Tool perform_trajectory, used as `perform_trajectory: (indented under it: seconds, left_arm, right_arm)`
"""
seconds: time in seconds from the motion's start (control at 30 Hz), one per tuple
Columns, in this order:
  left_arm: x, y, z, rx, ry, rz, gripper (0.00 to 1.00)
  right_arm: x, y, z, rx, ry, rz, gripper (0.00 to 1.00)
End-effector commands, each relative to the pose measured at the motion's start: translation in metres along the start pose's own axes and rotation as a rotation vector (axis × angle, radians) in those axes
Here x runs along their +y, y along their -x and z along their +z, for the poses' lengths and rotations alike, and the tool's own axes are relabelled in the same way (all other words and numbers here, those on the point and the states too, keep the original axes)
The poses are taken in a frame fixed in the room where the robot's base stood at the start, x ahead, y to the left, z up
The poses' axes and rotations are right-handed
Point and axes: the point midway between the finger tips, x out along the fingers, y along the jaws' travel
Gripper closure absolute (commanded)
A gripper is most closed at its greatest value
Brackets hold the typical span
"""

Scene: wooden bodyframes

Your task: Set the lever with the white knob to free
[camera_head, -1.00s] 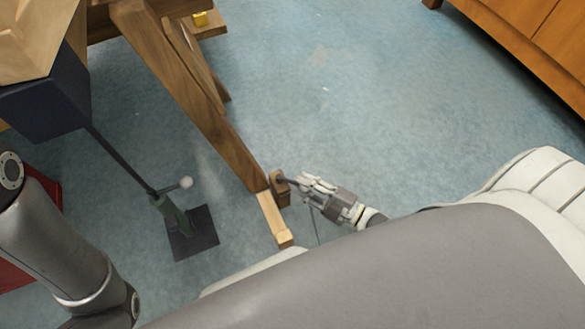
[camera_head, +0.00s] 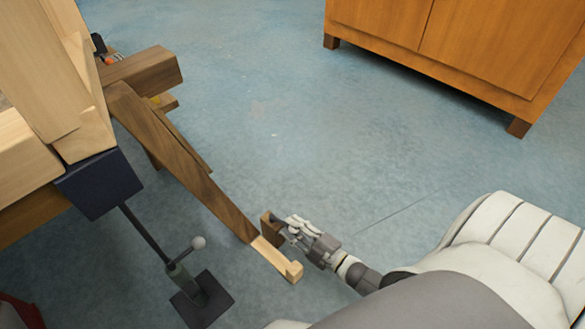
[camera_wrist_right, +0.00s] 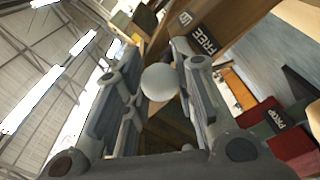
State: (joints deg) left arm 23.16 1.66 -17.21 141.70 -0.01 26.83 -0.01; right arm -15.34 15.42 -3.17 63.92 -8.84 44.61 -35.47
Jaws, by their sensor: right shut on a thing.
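In the right wrist view a white knob (camera_wrist_right: 160,82) sits between the two fingers of my right gripper (camera_wrist_right: 157,68), which is shut on it. A black label reading FREE (camera_wrist_right: 203,40) is on the wood beyond the fingers. Another label (camera_wrist_right: 280,118), seemingly PROP, is at the right. In the head view my right gripper (camera_head: 284,228) is at a small brown block (camera_head: 269,226) near the low end of a dark wooden beam. The knob and its lever are hidden there by the hand. My left gripper is not in view.
An orange-brown cabinet (camera_head: 440,50) stands at the back right. The blue floor between is clear.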

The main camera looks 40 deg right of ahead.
Motion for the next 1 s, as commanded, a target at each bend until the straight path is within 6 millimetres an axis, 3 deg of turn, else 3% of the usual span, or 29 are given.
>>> perform_trajectory:
  seconds: [0.43, 0.47, 0.63, 1.0]
  left_arm:
    - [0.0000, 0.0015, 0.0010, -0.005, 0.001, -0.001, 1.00]
    - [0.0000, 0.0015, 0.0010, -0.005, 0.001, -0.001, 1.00]
    - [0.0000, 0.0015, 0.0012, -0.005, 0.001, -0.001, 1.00]
    - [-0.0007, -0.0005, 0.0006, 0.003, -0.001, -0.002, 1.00]
  right_arm:
    - [-0.0006, -0.0004, 0.0013, -0.004, -0.001, 0.000, 1.00]
    - [-0.0006, -0.0004, 0.0013, -0.004, -0.001, 0.000, 0.72]
    - [-0.0002, -0.0006, 0.0012, -0.004, -0.001, 0.001, 0.51]
    - [0.0004, 0.0026, 0.0013, -0.003, 0.000, 0.001, 0.51]
